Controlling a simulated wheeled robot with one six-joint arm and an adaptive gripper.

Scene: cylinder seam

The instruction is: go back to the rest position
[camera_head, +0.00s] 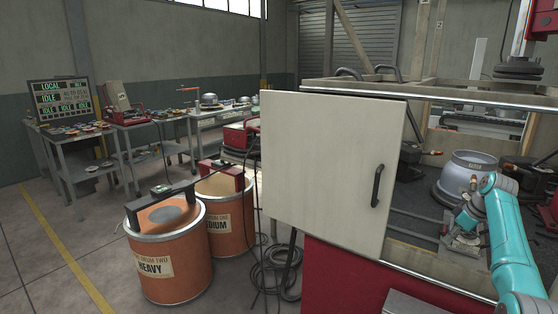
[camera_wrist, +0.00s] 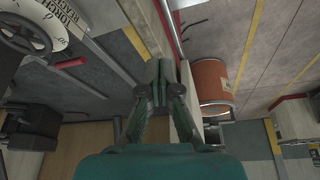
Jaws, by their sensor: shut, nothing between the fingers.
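My gripper (camera_wrist: 160,70) shows in the wrist view with its two dark green fingers brought together at the tips, and I see nothing between them. In the head view my teal arm reaches in from the lower right into the open cell, bent at its upper joint. Its end points down to the left, close to a grey metal cylinder (camera_head: 466,172); small parts there make the fingertips hard to pick out. I cannot tell from this view whether they touch anything.
A pale cabinet door (camera_head: 325,170) with a black handle stands left of my arm. Orange drums marked HEAVY (camera_head: 170,255) and MEDIUM (camera_head: 222,208) stand beyond it, with loose cables on the floor. Grey work tables line the back left. A dark handwheel (camera_wrist: 27,35) shows in the wrist view.

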